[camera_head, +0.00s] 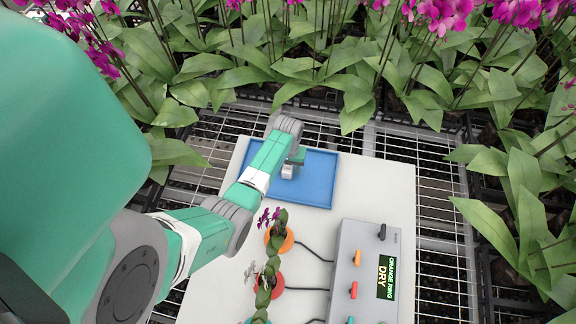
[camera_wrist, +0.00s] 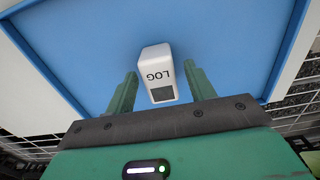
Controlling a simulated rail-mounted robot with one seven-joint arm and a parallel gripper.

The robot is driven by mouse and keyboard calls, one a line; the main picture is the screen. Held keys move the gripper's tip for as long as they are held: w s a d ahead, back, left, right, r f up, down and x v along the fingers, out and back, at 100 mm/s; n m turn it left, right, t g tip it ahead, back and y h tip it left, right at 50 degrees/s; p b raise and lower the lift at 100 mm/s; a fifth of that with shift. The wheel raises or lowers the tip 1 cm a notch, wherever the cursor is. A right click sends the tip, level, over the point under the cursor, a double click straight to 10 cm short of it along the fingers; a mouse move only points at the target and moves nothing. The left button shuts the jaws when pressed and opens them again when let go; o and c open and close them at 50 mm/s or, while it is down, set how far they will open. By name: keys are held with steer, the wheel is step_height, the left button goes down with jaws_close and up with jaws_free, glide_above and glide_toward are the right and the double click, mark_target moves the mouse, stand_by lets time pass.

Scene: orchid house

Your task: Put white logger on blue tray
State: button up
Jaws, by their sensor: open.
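The white logger (camera_wrist: 158,62), a small block marked LOG with a dark square on it, appears to rest on the blue tray (camera_wrist: 65,40). In the head view, the logger (camera_head: 288,172) shows as a small pale block on the left part of the blue tray (camera_head: 318,188). My gripper (camera_wrist: 160,72) is open, with one green finger on each side of the logger and a narrow gap visible at each side. In the head view my gripper (camera_head: 293,162) is over the tray and partly hides it.
The tray lies on a pale table (camera_head: 376,190). A grey control box (camera_head: 362,270) with a label reading DRY stands at the front right, wired to potted orchids (camera_head: 268,262) in front of the tray. Leafy flowering orchids crowd the back and right.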

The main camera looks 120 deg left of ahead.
mark_target(288, 166)
step_height(288, 166, up, 12)
steer(key=p, duration=0.2)
steer(key=shift+f, duration=0.2)
